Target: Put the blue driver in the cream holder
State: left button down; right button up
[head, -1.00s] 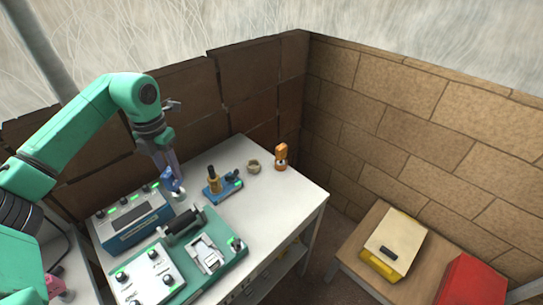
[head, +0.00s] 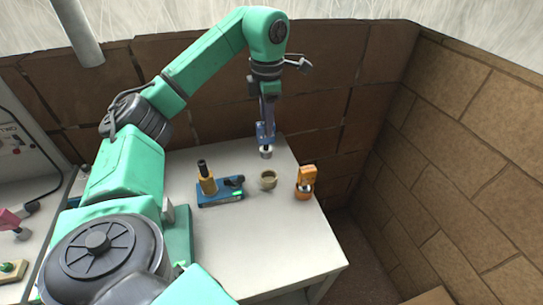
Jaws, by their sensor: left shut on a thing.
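My left gripper (head: 266,118) reaches down over the back of the white table. It is shut on the blue driver (head: 265,134), which hangs upright with a pale grey lower end. The cream holder (head: 268,180) is a small round open cup on the table. The driver is just behind the holder in the picture and apart from it. How high the driver's lower end is above the table is hard to tell. My right gripper is out of view.
A blue fixture (head: 221,197) with a yellow, dark-tipped post stands left of the holder. An orange tool (head: 306,178) stands to the right. The white table (head: 270,245) is clear in front. Brick walls close the back and right.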

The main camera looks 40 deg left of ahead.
aim_at(270, 148)
pick_arm(q)
jog(key=f, duration=0.2)
jog(key=f+b, duration=0.1)
jog(key=f, duration=0.1)
jog(key=f+b, duration=0.1)
jog(key=f, duration=0.1)
jog(key=shift+w+d+f, duration=0.15)
jog(key=shift+w+f, duration=0.25)
notch_tip(270, 148, down, 5)
jog(key=shift+s+r+p, duration=0.15)
jog(key=shift+p, duration=0.4)
jog(key=shift+w+f, duration=0.2)
jog(key=shift+f, duration=0.15)
jog(key=c, duration=0.6)
grip_release()
jog(key=shift+r, duration=0.1)
jog(key=shift+s, duration=0.1)
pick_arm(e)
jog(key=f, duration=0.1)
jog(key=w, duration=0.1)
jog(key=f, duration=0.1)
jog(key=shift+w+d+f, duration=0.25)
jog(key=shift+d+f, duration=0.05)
pick_arm(q)
jog(key=shift+r, duration=0.1)
